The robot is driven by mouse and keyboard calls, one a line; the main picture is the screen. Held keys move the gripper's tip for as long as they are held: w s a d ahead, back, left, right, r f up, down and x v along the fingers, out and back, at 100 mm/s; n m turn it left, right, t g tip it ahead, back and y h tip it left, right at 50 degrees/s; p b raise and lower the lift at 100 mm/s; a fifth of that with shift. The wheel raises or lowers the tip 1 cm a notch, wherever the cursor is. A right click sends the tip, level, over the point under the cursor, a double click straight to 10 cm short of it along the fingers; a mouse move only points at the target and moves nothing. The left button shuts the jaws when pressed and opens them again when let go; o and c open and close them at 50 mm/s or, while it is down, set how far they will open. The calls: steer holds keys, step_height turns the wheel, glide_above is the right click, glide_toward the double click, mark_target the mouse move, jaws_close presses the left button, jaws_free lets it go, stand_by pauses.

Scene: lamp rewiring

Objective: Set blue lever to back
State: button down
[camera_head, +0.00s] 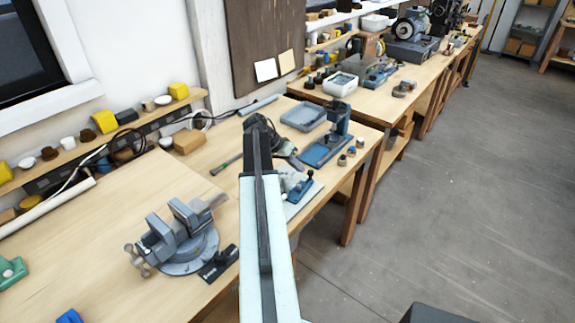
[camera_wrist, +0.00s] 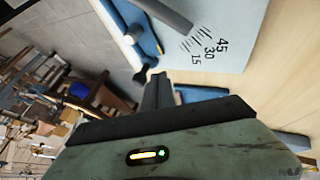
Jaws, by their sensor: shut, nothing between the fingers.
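The blue lever unit (camera_head: 305,192) lies on the bench right of my arm in the head view, with a black knob (camera_head: 310,174) standing up from it. In the wrist view a blue part (camera_wrist: 147,38) runs along a pale plate, and a black knob (camera_wrist: 140,76) shows just left of my fingertips. My gripper (camera_head: 299,164) is shut and empty; its dark fingers also show in the wrist view (camera_wrist: 157,80). The fingertips look close to the knob, but I cannot tell whether they touch. My arm hides part of the bench around the lever.
The pale plate (camera_wrist: 235,45) carries an angle scale, with a grey bar (camera_wrist: 163,14) over it. A blue-based stand (camera_head: 325,150) and a grey tray (camera_head: 303,117) are behind the lever. A vise (camera_head: 182,238) stands left of my arm. Several small knobs lie near the bench's right edge.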

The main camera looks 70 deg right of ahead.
steer(key=shift+s, duration=0.6)
steer(key=shift+s+a, duration=0.1)
steer(key=shift+s+a, duration=0.1)
steer(key=shift+s, duration=0.5)
steer(key=shift+w, duration=0.1)
steer(key=w, duration=0.2)
steer(key=w+d, duration=0.1)
steer(key=shift+w, duration=0.35)
steer(key=p+v, duration=0.8)
steer(key=v, duration=0.2)
steer(key=shift+w+d, duration=0.25)
steer(key=shift+d, duration=0.05)
